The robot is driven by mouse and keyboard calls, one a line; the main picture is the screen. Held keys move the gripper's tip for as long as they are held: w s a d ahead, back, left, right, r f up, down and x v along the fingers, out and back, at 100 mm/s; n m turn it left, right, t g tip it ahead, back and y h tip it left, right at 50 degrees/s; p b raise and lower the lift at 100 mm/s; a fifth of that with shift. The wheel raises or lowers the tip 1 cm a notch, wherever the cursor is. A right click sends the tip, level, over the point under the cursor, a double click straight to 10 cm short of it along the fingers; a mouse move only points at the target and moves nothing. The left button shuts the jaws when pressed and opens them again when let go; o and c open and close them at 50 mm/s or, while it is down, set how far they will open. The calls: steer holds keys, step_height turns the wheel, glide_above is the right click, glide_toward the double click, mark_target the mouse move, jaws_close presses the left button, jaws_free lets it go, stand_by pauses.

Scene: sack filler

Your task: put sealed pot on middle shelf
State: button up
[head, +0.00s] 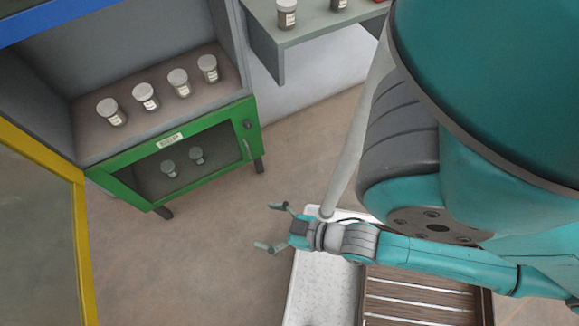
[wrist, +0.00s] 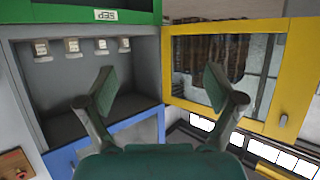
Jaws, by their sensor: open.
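My gripper (head: 268,228) is open and empty above the floor, right of and in front of the cabinet. Its two fingers are spread apart in the wrist view (wrist: 166,85). A cabinet's middle shelf (head: 90,147) holds several pots with pale lids in a row, the nearest to the right being a pot (head: 208,69). These pots also show in the wrist view, upside down, as a row with one pot (wrist: 72,46). Another pot (head: 287,15) and a partly cut-off pot (head: 339,4) stand on a wall shelf (head: 300,35). I cannot tell which pot is sealed.
The yellow-framed glass door (head: 80,235) stands open at the left. The green-framed lower door (head: 190,155) is shut, with pots behind its glass. A blue panel (head: 50,20) is above. A metal and slatted tray (head: 320,290) lies below my arm. The floor before the cabinet is clear.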

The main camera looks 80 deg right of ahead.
steer(key=s+a+r+n+t+y, duration=0.1)
steer(key=s+a+r, duration=0.1)
steer(key=s+r, duration=0.3)
step_height(320, 180, up, 3)
steer(key=shift+s+f, duration=0.1)
steer(key=shift+s, duration=0.2)
stand_by(0.7)
